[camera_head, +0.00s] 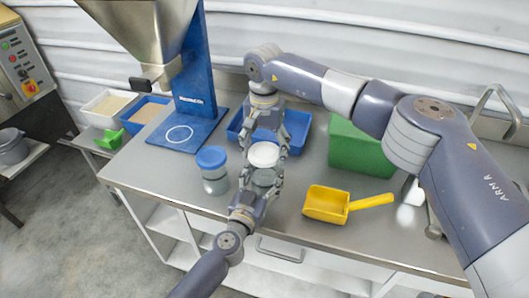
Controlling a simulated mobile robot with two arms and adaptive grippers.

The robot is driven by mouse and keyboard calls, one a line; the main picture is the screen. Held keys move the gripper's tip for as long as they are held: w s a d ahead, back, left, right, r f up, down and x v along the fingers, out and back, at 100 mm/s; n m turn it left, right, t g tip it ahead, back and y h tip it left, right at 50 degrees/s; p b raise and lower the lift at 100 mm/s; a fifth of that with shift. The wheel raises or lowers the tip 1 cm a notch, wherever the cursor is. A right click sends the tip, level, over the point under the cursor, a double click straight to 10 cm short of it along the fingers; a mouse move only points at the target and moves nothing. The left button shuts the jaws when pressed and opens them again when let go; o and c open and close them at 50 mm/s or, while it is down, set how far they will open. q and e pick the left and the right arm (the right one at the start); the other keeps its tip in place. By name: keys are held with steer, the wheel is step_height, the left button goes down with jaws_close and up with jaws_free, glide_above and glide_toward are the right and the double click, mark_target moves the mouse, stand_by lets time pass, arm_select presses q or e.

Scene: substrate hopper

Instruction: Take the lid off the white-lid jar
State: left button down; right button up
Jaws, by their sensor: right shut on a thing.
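The white-lid jar stands over the steel table near its front middle, its clear body (263,178) partly covered by fingers. Its white lid (263,155) is at the top of the jar; I cannot tell whether there is a gap beneath it. My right gripper (265,147) reaches in from behind and is shut on the white lid, a finger on each side. My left gripper (261,184) comes from the front with its fingers on both sides of the jar body; whether they press on the glass is unclear.
A blue-lid jar (212,160) stands close on the left. A blue tray (297,124) lies behind, partly hidden by my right gripper. A green box (357,150) and a yellow scoop (327,204) are on the right. The hopper (150,30) on its blue stand (197,75) is back left.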

steer(key=shift+r, duration=1.45)
arm_select(q)
steer(key=shift+c, duration=1.7)
jaws_free()
